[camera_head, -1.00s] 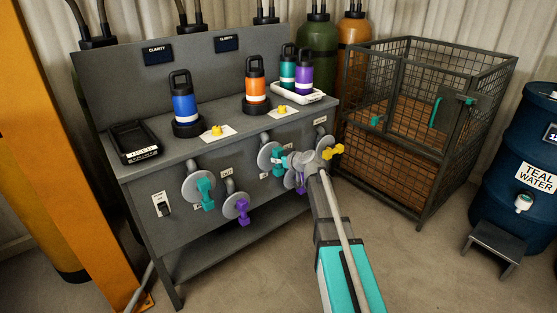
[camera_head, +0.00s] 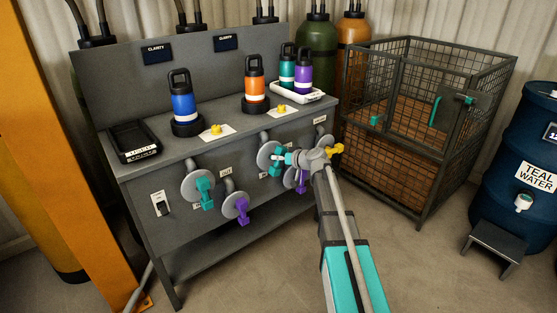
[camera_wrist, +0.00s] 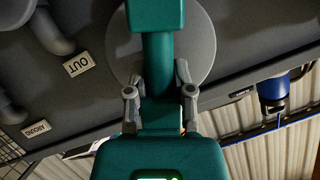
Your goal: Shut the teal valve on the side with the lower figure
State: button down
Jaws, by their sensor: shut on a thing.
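Two teal valves show on the bench front in the head view: the left teal valve (camera_head: 204,191), and the right teal valve (camera_head: 275,168), partly hidden by my gripper (camera_head: 286,158). My gripper is shut on the right teal valve's handle. In the wrist view the gripper's fingertips (camera_wrist: 160,92) sit on both sides of the teal handle (camera_wrist: 158,50), with a round grey disc (camera_wrist: 200,45) behind it. Two dark displays marked CLARITY, left (camera_head: 157,54) and right (camera_head: 226,42), are on the back panel. Their figures are too small to read.
Purple valves (camera_head: 241,207) (camera_head: 301,184) sit beside the teal ones. Blue (camera_head: 184,104) and orange (camera_head: 255,85) bottles stand on the bench. A black tray (camera_head: 122,154) lies at its left end. A wire cage (camera_head: 400,150) stands right of the bench. Open floor lies in front.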

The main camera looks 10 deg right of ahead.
jog(key=m+y, duration=0.1)
jog(key=m+b, duration=0.1)
jog(key=shift+w+d+f+m+g+y, duration=0.1)
jog(key=shift+d+f+m+g+y, duration=0.1)
jog(key=shift+f+m+g+y, duration=0.15)
jog(key=m+b, duration=0.1)
jog(key=m+y+b, duration=0.1)
jog(key=shift+d+f+m+y+b, duration=0.1)
jog(key=shift+f+m+y+b, duration=0.1)
jog(key=shift+m+y+b, duration=0.1)
jog(key=m+b, duration=0.1)
jog(key=m+y+b, duration=0.1)
jog(key=m, duration=0.1)
jog(key=shift+d+f+y, duration=0.1)
jog(key=shift+f+y, duration=0.1)
jog(key=shift+y, duration=0.05)
jog(key=shift+m+t+y+b, duration=0.4)
jog(key=shift+m+t+b, duration=0.15)
jog(key=shift+m+b, duration=0.5)
jog(key=shift+c, duration=2.4)
grip_release()
jog(key=shift+w, duration=0.1)
jog(key=shift+d, duration=0.1)
